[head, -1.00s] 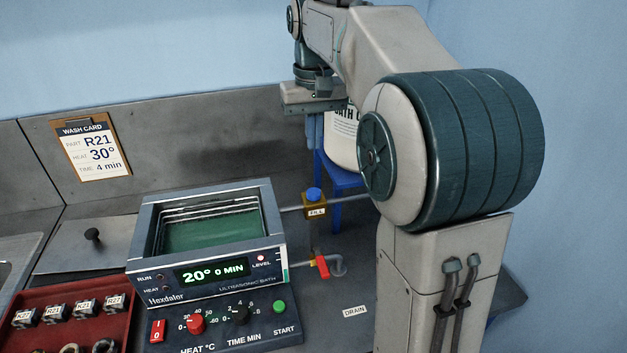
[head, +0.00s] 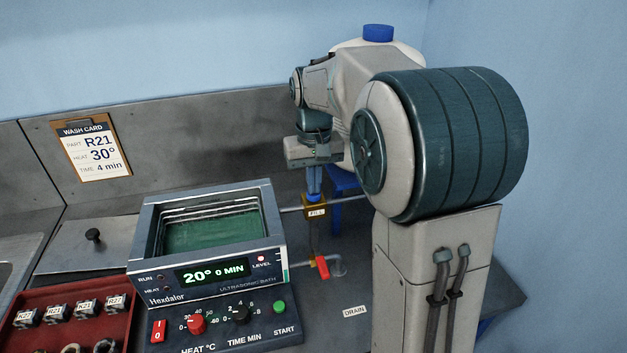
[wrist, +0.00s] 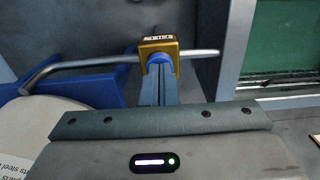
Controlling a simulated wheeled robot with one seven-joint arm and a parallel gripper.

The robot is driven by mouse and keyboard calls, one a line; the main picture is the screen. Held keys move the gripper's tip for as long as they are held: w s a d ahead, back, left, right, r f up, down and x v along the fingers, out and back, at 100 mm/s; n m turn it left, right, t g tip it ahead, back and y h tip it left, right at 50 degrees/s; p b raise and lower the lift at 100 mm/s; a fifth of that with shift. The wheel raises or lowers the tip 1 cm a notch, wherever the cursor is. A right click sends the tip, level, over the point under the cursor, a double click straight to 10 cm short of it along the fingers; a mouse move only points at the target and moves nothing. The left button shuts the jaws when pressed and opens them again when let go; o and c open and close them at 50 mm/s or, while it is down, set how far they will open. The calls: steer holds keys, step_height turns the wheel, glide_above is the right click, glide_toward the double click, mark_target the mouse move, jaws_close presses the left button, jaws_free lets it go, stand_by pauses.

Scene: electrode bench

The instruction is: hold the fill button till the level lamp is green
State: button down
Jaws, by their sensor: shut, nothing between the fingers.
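The blue fill button (head: 314,197) sits on top of a yellow valve box marked FILL (head: 316,210), on the pipe right of the ultrasonic bath (head: 145,228). My gripper (head: 314,190) points down with its shut fingertips at the button, apparently touching it. The wrist view shows the fingers (wrist: 158,92) reaching to the blue button (wrist: 157,57), which they partly hide, on the yellow box (wrist: 160,44). Whether the button is pressed in, I cannot tell. The display (head: 211,273) reads 20° and 0 MIN.
A red-handled drain valve (head: 321,267) stands just below the fill box. A white container with a blue cap (head: 378,33) stands behind my arm on a blue stand (head: 345,183). A red tray (head: 75,336) with several labelled parts lies at front left.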

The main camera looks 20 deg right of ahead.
step_height(320, 180, down, 2)
steer(key=shift+f+b, duration=0.1)
steer(key=shift+b, duration=0.6)
steer(key=shift+s+f, duration=0.15)
steer(key=shift+s, duration=0.05)
stand_by(1.1)
stand_by(3.7)
step_height(320, 180, up, 15)
steer(key=p, duration=0.3)
steer(key=shift+w, duration=0.2)
stand_by(1.0)
